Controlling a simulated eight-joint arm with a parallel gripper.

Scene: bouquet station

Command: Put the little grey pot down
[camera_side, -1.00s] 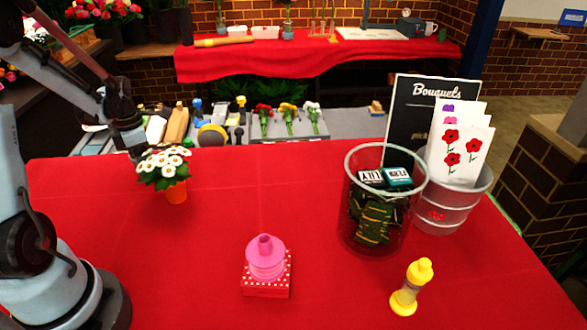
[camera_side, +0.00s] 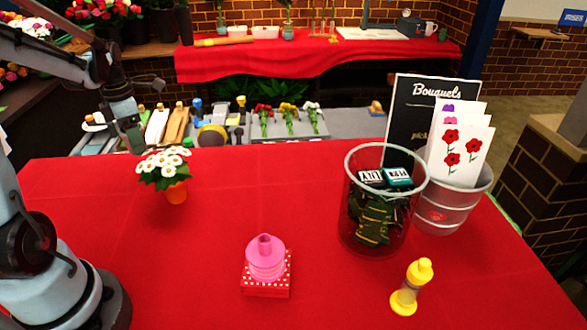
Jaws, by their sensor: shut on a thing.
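My gripper (camera_side: 133,141) is at the upper left, at the table's far edge, just behind and left of the white daisies. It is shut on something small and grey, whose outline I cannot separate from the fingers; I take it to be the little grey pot. Whether it touches the table is hidden. The red-covered table (camera_side: 225,205) lies in front.
A pink stacked piece (camera_side: 266,258) sits on a red dotted box (camera_side: 266,285). A yellow bottle (camera_side: 411,287), a clear bin (camera_side: 350,215) and a metal bucket (camera_side: 455,205) with cards stand at the right. The table's middle is clear.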

